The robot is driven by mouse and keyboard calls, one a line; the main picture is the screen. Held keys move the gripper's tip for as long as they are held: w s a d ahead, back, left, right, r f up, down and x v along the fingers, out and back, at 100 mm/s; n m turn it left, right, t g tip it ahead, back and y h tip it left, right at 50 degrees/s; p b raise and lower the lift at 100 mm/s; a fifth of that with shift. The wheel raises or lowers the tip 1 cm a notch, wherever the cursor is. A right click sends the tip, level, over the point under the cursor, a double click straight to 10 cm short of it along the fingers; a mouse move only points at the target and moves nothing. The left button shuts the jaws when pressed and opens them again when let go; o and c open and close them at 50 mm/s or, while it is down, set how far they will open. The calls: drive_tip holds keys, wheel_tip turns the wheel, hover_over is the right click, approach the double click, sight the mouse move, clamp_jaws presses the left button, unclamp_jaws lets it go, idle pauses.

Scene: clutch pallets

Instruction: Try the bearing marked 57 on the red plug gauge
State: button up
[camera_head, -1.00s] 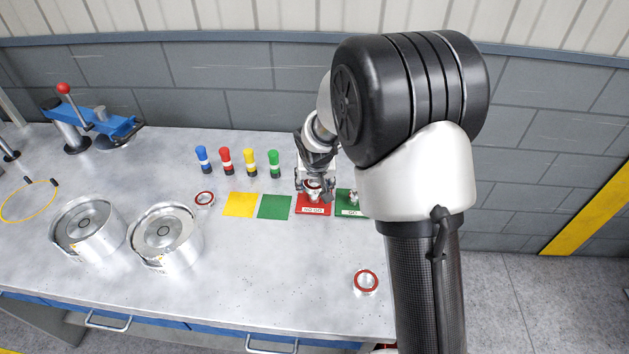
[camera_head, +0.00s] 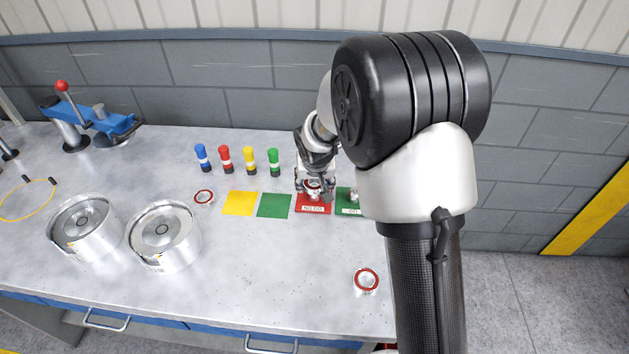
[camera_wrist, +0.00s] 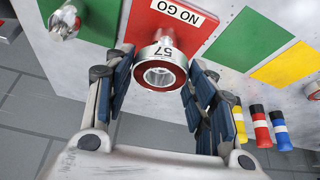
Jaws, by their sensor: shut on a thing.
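The bearing marked 57 (camera_wrist: 159,55) is a silver ring with a red band, held between the two fingers of my gripper (camera_wrist: 160,68). In the head view my gripper (camera_head: 313,188) is over the red plate marked NO GO (camera_head: 313,208). That plate also shows behind the bearing in the wrist view (camera_wrist: 166,20). A silver plug (camera_wrist: 65,20) stands on the green GO plate (camera_head: 348,208).
Blue, red, yellow and green cylinders (camera_head: 225,160) stand behind the plates. Plain yellow (camera_head: 239,204) and green (camera_head: 274,206) squares lie to the left. Other red-ringed bearings lie at left (camera_head: 204,197) and front (camera_head: 367,280). Two round metal housings (camera_head: 163,236) stand further left. The front middle is clear.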

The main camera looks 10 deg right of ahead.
drive_tip(key=o, duration=1.4)
drive_tip(key=shift+o, duration=0.8)
drive_tip(key=o, duration=0.4)
drive_tip(key=shift+r+p, duration=3.05)
drive_tip(key=shift+r, duration=1.45)
